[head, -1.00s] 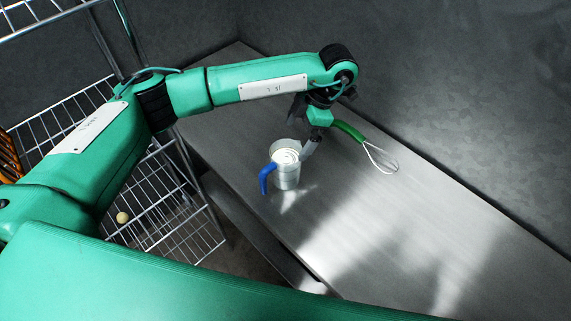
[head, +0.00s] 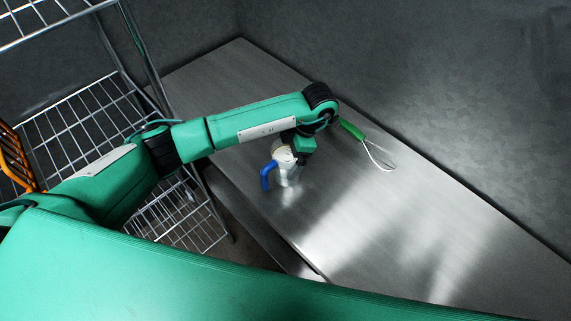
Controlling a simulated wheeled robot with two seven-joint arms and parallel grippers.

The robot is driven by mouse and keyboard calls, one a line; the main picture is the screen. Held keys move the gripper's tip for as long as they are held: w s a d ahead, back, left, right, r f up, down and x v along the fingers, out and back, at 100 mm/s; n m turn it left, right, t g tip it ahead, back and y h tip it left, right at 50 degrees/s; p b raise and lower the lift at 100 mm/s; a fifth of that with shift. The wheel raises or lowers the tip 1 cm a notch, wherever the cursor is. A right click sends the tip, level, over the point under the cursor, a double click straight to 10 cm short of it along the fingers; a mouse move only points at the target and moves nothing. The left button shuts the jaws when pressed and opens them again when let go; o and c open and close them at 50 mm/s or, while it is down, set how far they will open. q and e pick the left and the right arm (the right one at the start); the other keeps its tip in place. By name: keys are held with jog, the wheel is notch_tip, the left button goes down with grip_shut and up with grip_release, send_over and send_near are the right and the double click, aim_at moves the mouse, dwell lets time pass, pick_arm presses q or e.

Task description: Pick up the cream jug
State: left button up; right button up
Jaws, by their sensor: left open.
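The cream jug (head: 289,178) is a metal cup with a blue handle (head: 267,175) on its left side and white contents near the top. It stands upright on the steel table. My left gripper (head: 298,160) is open and points down at the jug's top right side, close to the rim. The gripper and wrist cover part of the jug's opening. I cannot tell whether the fingers touch the jug. My right gripper does not show.
A whisk (head: 367,146) with a green handle lies on the steel table (head: 400,225), to the right beyond the jug. A wire rack (head: 85,115) stands at the left. Walls close the far sides. The table's right part is clear.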

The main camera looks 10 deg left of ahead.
pick_arm(q)
jog(key=shift+x, duration=0.9)
jog(key=c, duration=1.4)
jog(key=shift+r, duration=0.1)
jog(key=shift+c, duration=0.7)
jog(key=shift+r, duration=0.1)
